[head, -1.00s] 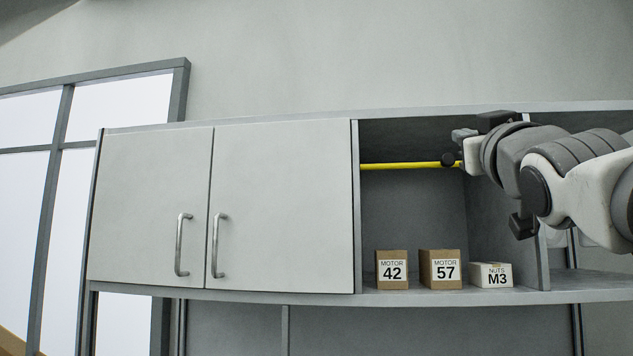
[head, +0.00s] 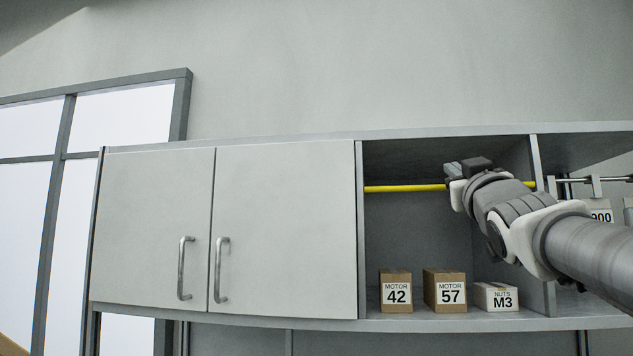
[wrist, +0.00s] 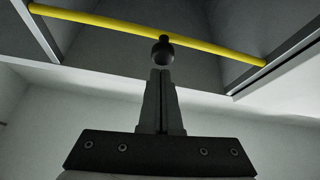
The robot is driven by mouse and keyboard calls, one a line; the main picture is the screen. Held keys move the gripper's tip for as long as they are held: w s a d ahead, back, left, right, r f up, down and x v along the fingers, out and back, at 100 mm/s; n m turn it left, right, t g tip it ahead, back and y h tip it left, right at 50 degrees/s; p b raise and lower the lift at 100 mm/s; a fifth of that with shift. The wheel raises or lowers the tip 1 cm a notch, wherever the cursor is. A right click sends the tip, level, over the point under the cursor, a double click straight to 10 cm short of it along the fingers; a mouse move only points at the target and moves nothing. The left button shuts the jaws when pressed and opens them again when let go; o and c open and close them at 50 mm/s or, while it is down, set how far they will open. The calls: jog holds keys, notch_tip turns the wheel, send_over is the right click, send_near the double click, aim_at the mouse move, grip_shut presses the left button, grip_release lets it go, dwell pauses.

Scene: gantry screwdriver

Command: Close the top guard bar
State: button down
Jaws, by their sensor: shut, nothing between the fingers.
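The yellow guard bar (head: 405,188) spans the upper part of the open cabinet compartment in the head view, from its left side to the right divider. In the wrist view the bar (wrist: 110,22) runs across the top, with a black knob (wrist: 163,48) near its middle. My gripper (head: 453,170) is in front of the bar and hides the knob in the head view. In the wrist view my gripper (wrist: 160,73) is shut, with nothing between the fingers. Its fingertips are at the knob; I cannot tell whether they touch it.
Two brown motor boxes (head: 396,291) (head: 445,290) and a white nuts box (head: 496,297) stand on the compartment floor below. Two closed cabinet doors (head: 285,230) are to the left. A metal rail (head: 596,186) shows in the right compartment. The space left of my gripper is clear.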

jog(key=shift+f, duration=0.2)
dwell(0.3)
notch_tip(320, 180, down, 20)
jog(key=b, duration=1.9)
jog(key=shift+r, duration=0.2)
notch_tip(320, 180, up, 4)
jog(key=p, duration=0.2)
jog(key=b+v, duration=0.2)
jog(key=v, duration=0.8)
jog(key=shift+s+a+b, duration=0.3)
jog(key=shift+a, duration=0.05)
